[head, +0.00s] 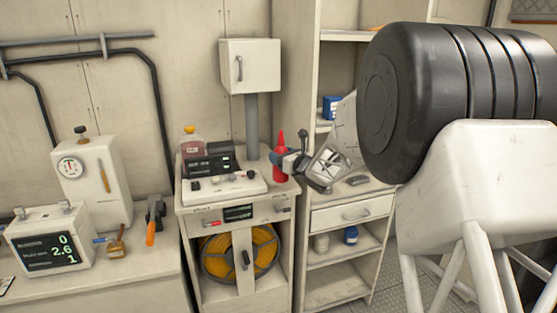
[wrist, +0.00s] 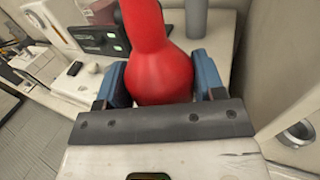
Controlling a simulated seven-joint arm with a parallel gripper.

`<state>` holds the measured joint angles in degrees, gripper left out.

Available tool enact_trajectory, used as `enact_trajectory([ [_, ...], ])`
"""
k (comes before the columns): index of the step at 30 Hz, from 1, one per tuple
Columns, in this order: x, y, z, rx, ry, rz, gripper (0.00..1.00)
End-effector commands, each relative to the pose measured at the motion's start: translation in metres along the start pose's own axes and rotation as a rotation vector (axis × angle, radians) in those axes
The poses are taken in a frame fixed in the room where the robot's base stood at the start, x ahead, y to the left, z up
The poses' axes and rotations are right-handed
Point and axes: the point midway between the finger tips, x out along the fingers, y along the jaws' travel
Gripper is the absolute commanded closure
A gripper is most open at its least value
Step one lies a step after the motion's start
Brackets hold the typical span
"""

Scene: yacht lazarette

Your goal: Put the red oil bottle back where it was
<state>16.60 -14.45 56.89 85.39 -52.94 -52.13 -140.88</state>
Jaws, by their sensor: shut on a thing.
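The red oil bottle (head: 281,163) is upright in the head view, at the right end of the cabinet with the control panel. My gripper (head: 278,158) reaches it from the right and is shut on it. In the wrist view the bottle (wrist: 160,60) fills the space between the two blue fingers of my gripper (wrist: 162,82), with its narrow neck running out of the top of the picture.
The cabinet top (head: 207,208) also holds a dark instrument (head: 209,163) and a jar with a yellow cap (head: 190,142). An open shelf unit (head: 335,254) stands to the right, with a blue container (head: 332,107) on it. An orange-handled tool (head: 152,226) lies on the left bench.

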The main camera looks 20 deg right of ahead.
Motion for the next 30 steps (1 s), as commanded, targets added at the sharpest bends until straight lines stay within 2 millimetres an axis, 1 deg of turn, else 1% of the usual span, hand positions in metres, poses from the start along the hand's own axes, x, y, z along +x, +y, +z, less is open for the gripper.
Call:
enact_trajectory([
  [1,0.006,-0.003,-0.001,0.000,0.000,0.000,0.70],
  [9,0.032,-0.019,-0.004,0.001,0.000,0.000,0.70],
  [15,0.048,-0.028,-0.005,0.001,0.000,0.001,0.70],
  [21,0.053,-0.032,-0.005,0.000,-0.001,0.001,0.70],
  [30,0.053,-0.032,-0.005,0.000,-0.001,0.000,0.70],
])
